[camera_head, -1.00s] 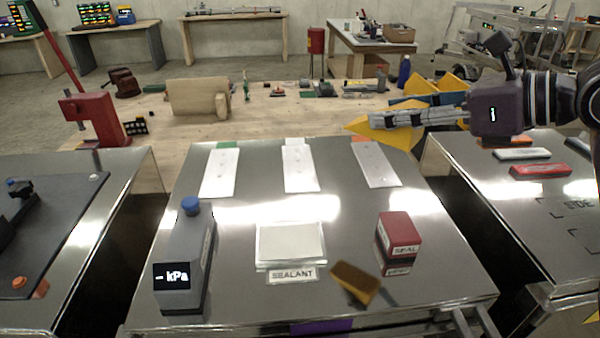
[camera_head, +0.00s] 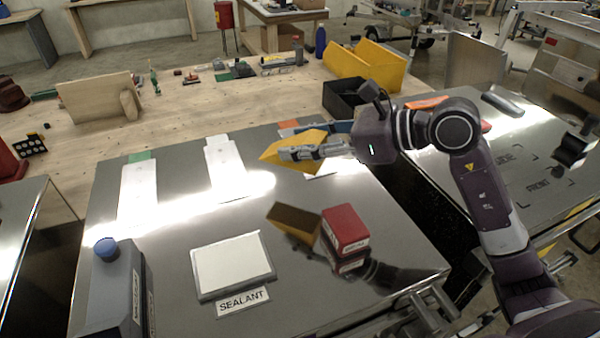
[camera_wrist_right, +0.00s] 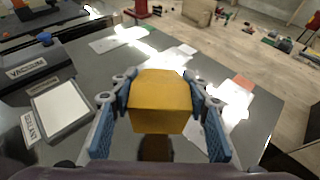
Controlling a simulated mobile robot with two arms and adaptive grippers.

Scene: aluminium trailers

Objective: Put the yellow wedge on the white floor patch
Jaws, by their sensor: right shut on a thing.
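My right gripper (camera_head: 303,153) is shut on the yellow wedge (camera_head: 278,154) and holds it in the air above the shiny metal table. In the right wrist view the yellow wedge (camera_wrist_right: 160,103) sits between the two blue-grey fingers of the gripper (camera_wrist_right: 160,85). Its dark reflection shows on the metal below. Left of the wedge, a pale strip (camera_head: 228,182) with a white patch (camera_head: 216,141) at its far end lies flat and bare. I cannot tell whether this is the white floor patch. My left gripper is not in view.
Other pale strips have a green patch (camera_head: 139,157) and an orange patch (camera_head: 288,124); the wedge and gripper partly hide the orange one. A sealant pad (camera_head: 232,266), a red box (camera_head: 345,230) and a grey blue-knobbed device (camera_head: 107,290) stand nearer. A yellow bin (camera_head: 372,66) is behind.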

